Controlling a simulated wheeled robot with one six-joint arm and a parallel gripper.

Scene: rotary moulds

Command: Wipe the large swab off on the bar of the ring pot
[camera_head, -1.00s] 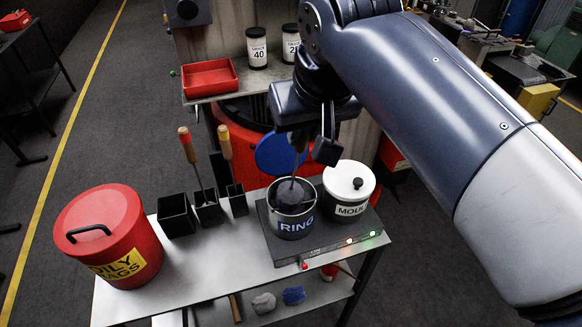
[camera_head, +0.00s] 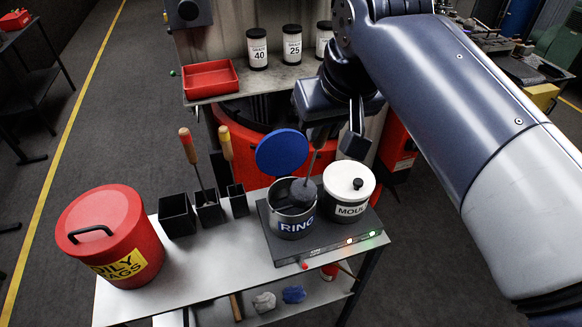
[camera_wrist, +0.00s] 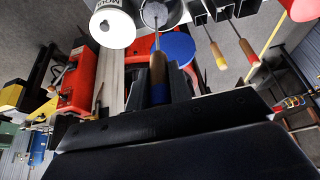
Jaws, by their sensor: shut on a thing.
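The ring pot (camera_head: 283,228) is a steel pot with a blue RING label, open at the top, on a dark hotplate. My gripper (camera_head: 334,127) is above and behind it, shut on the large swab. The swab's grey head (camera_head: 303,191) is at the right side of the pot's mouth, its upper part above the rim; whether it touches the bar or rim I cannot tell. The bar cannot be made out. In the wrist view, the swab's wooden handle (camera_wrist: 158,72) with a blue band sits between my fingers, its shaft running to the ring pot (camera_wrist: 174,12).
A white lidded pot (camera_head: 349,192) stands close right of the ring pot. A blue disc (camera_head: 282,152) is behind it. Black holders with two other swabs (camera_head: 208,205) and a red rag bin (camera_head: 112,235) are left. The hotplate (camera_head: 330,241) has lit lamps.

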